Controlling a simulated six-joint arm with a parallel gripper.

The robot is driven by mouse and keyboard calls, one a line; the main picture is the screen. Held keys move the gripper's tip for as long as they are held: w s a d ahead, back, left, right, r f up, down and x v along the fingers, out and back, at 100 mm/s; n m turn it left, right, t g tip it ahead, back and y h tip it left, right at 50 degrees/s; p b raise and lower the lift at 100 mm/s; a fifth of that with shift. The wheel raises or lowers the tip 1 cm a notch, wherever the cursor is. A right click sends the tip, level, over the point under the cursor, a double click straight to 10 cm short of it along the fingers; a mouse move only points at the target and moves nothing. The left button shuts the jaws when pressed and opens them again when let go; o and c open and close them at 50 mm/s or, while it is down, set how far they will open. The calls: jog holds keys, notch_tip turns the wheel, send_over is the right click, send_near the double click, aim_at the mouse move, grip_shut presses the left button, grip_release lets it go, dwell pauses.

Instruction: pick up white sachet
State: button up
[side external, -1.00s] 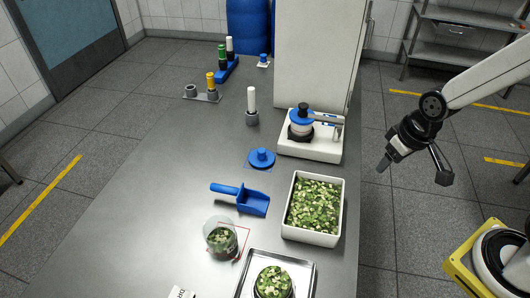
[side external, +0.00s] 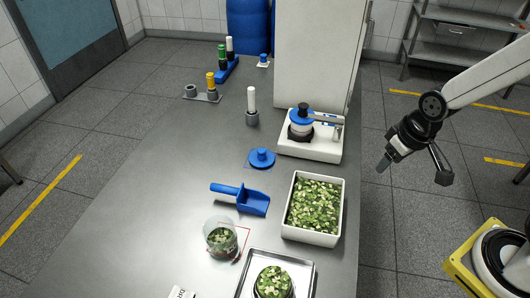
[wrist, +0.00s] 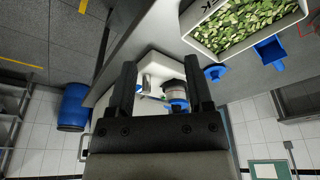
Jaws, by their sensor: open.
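A white packet with dark printing (side external: 180,293), apparently the white sachet, lies on the steel table at the bottom edge of the side external view. It is partly cut off by the frame, and I do not see it in the wrist view. My gripper (side external: 412,172) hangs beyond the right edge of the table, well away from the packet. The wrist view shows its two black fingers (wrist: 162,88) wide apart with nothing between them.
On the steel table (side external: 160,190) stand a white bin of green pieces (side external: 339,205), a glass jar (side external: 221,240), a blue scoop (side external: 254,202), a metal tray (side external: 309,268) with a filled dish, and a white device with a blue knob (side external: 320,149). The left table surface is clear.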

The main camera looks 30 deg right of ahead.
jog(key=o, duration=0.4)
jog(key=shift+c, duration=0.2)
